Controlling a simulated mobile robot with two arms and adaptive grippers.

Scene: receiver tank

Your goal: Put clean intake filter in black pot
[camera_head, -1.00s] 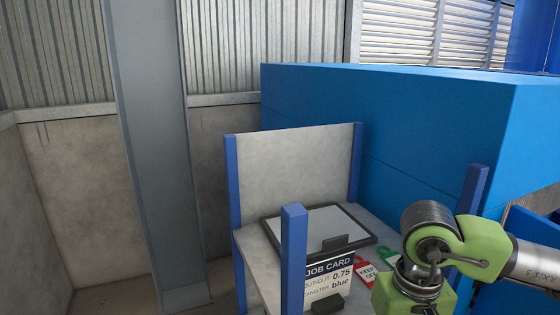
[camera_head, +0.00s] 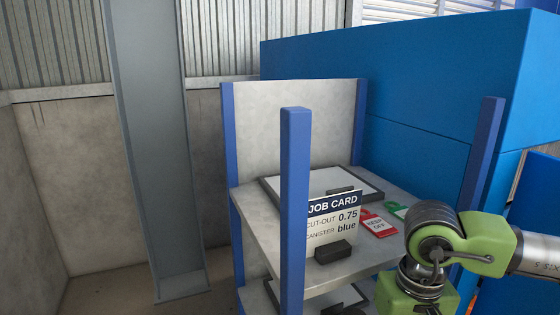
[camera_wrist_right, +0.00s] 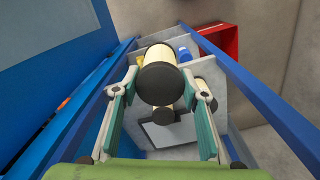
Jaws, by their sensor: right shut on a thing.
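In the right wrist view my right gripper (camera_wrist_right: 161,86) is shut on a cream cylinder with dark end caps, which looks like the intake filter (camera_wrist_right: 159,53). Its near dark cap faces the camera between the fingers. I cannot tell if it is clean. Another cream part with a dark end (camera_wrist_right: 205,72) is partly hidden behind it. The head view shows my right arm's green wrist at lower right, but its gripper is out of that picture. My left gripper is in neither view. I see no black pot that I can make out.
A grey shelf unit with blue posts (camera_head: 294,210) holds a job card (camera_head: 335,217), a dark-framed board (camera_head: 318,187), and red (camera_head: 378,225) and green (camera_head: 396,211) tags. A blue block (camera_head: 420,85) stands behind. The right wrist view shows a red box (camera_wrist_right: 220,42) and a blue item (camera_wrist_right: 184,54).

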